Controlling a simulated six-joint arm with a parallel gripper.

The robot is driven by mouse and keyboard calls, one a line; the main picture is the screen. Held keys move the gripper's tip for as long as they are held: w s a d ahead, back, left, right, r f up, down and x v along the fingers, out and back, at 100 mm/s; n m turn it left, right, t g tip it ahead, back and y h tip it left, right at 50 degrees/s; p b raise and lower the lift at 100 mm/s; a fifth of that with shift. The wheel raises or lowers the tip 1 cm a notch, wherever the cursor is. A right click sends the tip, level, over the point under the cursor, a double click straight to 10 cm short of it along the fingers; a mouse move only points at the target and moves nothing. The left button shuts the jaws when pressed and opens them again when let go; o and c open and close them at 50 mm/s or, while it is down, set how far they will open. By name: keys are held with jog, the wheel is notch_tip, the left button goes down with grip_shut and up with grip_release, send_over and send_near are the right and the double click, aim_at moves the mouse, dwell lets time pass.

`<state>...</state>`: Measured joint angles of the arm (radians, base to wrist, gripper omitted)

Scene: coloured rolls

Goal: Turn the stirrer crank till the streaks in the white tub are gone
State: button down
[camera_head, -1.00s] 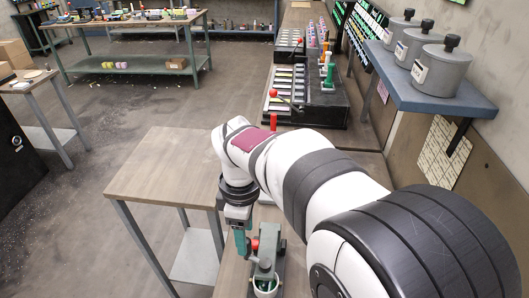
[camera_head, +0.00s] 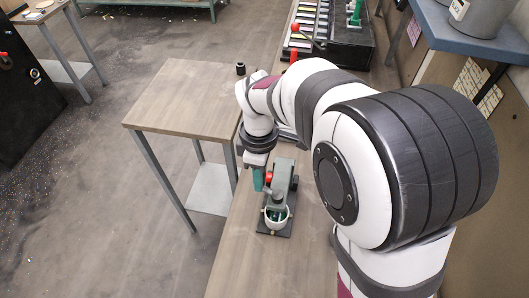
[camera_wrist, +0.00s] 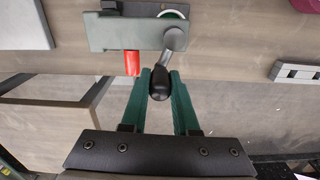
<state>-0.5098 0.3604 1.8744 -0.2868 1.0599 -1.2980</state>
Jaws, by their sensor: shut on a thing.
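The stirrer (camera_head: 280,180) is a grey-green stand on a dark base on the bench. The white tub (camera_head: 276,224) sits at its near end, with dark green showing inside; streaks are too small to make out. In the wrist view a pale rim of the tub (camera_wrist: 174,12) shows behind the stirrer's body (camera_wrist: 115,32). The crank's grey arm (camera_wrist: 175,40) ends in a black knob (camera_wrist: 158,86). My gripper (camera_wrist: 160,78) has its green fingers shut on that knob. In the head view my gripper (camera_head: 258,182) is at the stirrer's left side.
A red part (camera_wrist: 132,63) sticks out beside the crank. A blue shelf (camera_head: 460,45) with grey canisters is on the right wall. The bench front is clear.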

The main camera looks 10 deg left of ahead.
dwell(0.3)
jog(key=w+d+m, duration=0.1)
jog(key=m, duration=0.2)
jog(key=d+m, duration=0.1)
jog(key=m, duration=0.3)
jog(key=w+d+m, duration=0.1)
jog(key=m, duration=0.3)
jog(key=shift+w+d, duration=0.1)
jog(key=shift+w, duration=0.25)
jog(key=d+m, duration=0.1)
jog(key=m, duration=0.1)
jog(key=d+m, duration=0.1)
jog(key=m, duration=0.2)
jog(key=shift+s+d+m, duration=0.15)
jog(key=shift+d+m, duration=0.15)
jog(key=shift+m, duration=0.6)
jog(key=shift+s+d+m, duration=0.1)
jog(key=shift+d+m, duration=0.2)
jog(key=shift+m, duration=0.6)
jog(key=shift+s+d+m, duration=0.15)
jog(key=shift+d+m, duration=0.15)
jog(key=shift+m, duration=0.6)
jog(key=c, duration=0.7)
grip_release()
